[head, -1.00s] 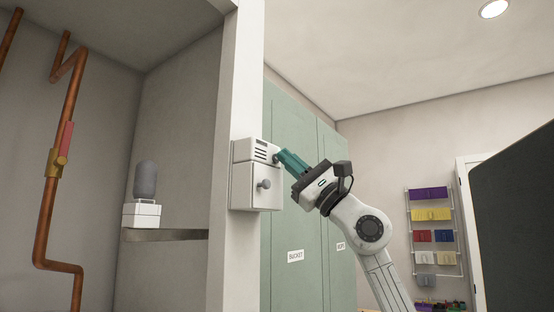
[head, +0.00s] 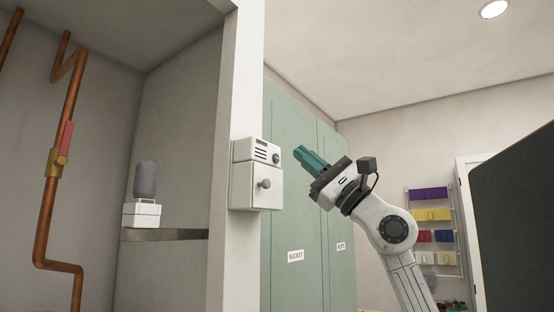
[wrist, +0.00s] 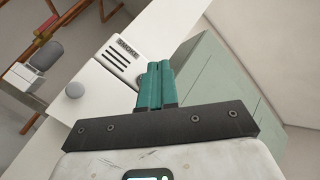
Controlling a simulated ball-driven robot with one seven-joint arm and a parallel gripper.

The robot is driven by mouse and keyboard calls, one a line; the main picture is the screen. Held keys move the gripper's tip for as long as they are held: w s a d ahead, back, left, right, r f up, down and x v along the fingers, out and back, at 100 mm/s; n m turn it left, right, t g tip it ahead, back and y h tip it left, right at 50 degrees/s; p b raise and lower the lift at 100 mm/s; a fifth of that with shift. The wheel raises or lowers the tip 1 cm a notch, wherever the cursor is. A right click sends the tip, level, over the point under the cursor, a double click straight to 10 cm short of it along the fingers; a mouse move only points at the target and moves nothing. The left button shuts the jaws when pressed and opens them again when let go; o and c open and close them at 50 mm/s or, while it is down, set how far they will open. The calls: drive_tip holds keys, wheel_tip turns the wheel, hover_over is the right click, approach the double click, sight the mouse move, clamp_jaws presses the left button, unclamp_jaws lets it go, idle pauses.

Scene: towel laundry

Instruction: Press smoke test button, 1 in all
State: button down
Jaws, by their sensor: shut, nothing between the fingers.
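The white smoke unit (head: 252,151) is mounted on the white post, with dark vent slots at its left and a round dark button (head: 276,158) at its right end. The tips stand to the right of the button with a visible gap in the head view. In the wrist view the fingers (wrist: 158,66) overlap the right end of the unit.
A white box with a grey knob (head: 264,184) sits directly below the unit. Green lockers (head: 292,200) stand behind. At left are a copper pipe (head: 66,110) with a red-handled valve and a shelf (head: 165,235) bearing a grey-topped device. A dark panel (head: 515,220) fills the right edge.

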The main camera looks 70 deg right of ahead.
drive_tip(key=shift+s+a, duration=0.15)
drive_tip(key=shift+s, duration=0.4)
drive_tip(key=shift+s+a, duration=0.15)
drive_tip(key=shift+s, duration=0.4)
